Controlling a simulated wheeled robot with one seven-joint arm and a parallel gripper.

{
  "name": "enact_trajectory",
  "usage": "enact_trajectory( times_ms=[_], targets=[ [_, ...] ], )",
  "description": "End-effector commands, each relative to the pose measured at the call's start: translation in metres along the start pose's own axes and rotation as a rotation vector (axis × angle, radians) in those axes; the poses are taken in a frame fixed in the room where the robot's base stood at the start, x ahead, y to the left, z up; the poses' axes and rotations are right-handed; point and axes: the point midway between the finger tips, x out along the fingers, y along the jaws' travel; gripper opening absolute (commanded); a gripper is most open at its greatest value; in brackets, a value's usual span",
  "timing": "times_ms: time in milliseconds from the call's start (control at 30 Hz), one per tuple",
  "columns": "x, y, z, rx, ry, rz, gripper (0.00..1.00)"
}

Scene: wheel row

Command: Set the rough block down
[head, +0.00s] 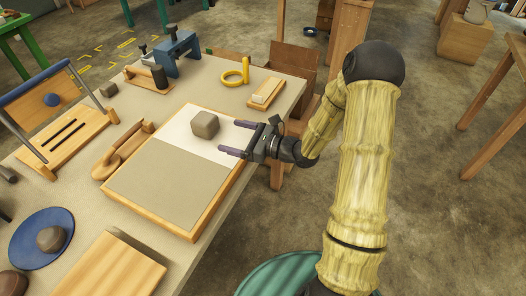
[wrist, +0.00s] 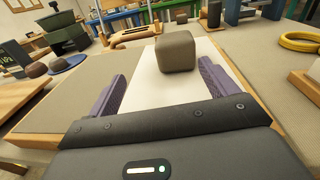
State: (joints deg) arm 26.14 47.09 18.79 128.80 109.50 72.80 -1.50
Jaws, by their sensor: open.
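The rough block, a grey-brown rounded cube (head: 205,124), rests on the white part of a wood-framed board (head: 160,185) on the table. It also shows in the wrist view (wrist: 176,51), ahead of and beyond the fingertips. My gripper (head: 228,138) is to the right of the block, over the board's right edge, with its purple fingers pointing toward it. In the wrist view my gripper (wrist: 160,85) has its fingers spread wide with nothing between them. A gap separates the fingertips from the block.
A wooden tool (head: 122,150) lies left of the board. A yellow ring (head: 236,73) and a wooden block with a pale top (head: 266,92) lie behind it. A blue vise (head: 177,50) stands at the back. A blue plate (head: 41,238) holds a brown lump. The board's grey part is clear.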

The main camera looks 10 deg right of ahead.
Motion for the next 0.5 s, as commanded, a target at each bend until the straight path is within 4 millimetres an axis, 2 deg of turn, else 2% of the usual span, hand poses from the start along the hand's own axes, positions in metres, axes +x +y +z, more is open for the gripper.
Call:
enact_trajectory(
  times_ms=[167, 300, 500],
  targets=[
    [-0.005, 0.062, 0.002, -0.163, 0.146, 0.269, 0.85],
    [-0.025, 0.106, -0.005, -0.328, 0.283, 0.490, 0.85],
    [-0.067, 0.145, -0.017, -0.590, 0.468, 0.765, 0.85]
  ],
)
